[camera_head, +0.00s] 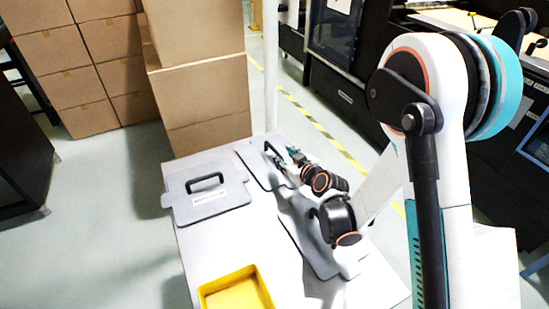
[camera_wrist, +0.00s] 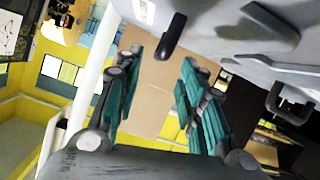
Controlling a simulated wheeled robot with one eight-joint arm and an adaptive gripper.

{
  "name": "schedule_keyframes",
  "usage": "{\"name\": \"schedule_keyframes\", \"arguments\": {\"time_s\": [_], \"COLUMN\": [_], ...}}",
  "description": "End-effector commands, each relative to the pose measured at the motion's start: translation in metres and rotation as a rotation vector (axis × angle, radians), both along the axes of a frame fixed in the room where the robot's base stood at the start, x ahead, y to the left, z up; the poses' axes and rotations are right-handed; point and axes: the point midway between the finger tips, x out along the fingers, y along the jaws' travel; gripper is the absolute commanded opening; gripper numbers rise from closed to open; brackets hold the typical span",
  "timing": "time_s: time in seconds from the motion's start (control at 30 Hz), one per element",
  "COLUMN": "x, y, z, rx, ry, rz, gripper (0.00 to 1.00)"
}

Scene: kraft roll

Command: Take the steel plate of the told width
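A grey steel plate (camera_head: 238,197) with a black handle and a small white label lies at the left of the white table; the label is too small to read. A second grey plate (camera_head: 257,171) lies to its right, partly hidden by my arm. Its black handle (camera_head: 270,149) stands beside my gripper (camera_head: 283,154). My gripper (camera_wrist: 162,60) is open, its teal fingers apart. In the wrist view a black handle (camera_wrist: 171,38) appears between the fingertips; I cannot tell whether they touch it. Another grey plate (camera_head: 325,262) lies nearer, mostly under my arm.
A yellow tray (camera_head: 207,292) sits at the table's front. Stacked cardboard boxes (camera_head: 205,90) stand close behind the table, and a pale post (camera_head: 270,70) rises at its back edge. Dark machines (camera_head: 345,60) stand at the right. The floor (camera_head: 110,220) left of the table is clear.

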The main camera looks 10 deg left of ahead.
Motion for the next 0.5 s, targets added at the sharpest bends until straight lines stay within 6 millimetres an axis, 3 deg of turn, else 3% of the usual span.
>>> {"name": "schedule_keyframes", "arguments": {"time_s": [0.2,0.5], "x": [0.023,0.04], "y": [0.02,0.034], "z": [-0.015,-0.022], "rx": [-0.001,-0.002], "ry": [0.0,-0.001], "rz": [0.003,0.003], "gripper": [0.36,0.36]}}
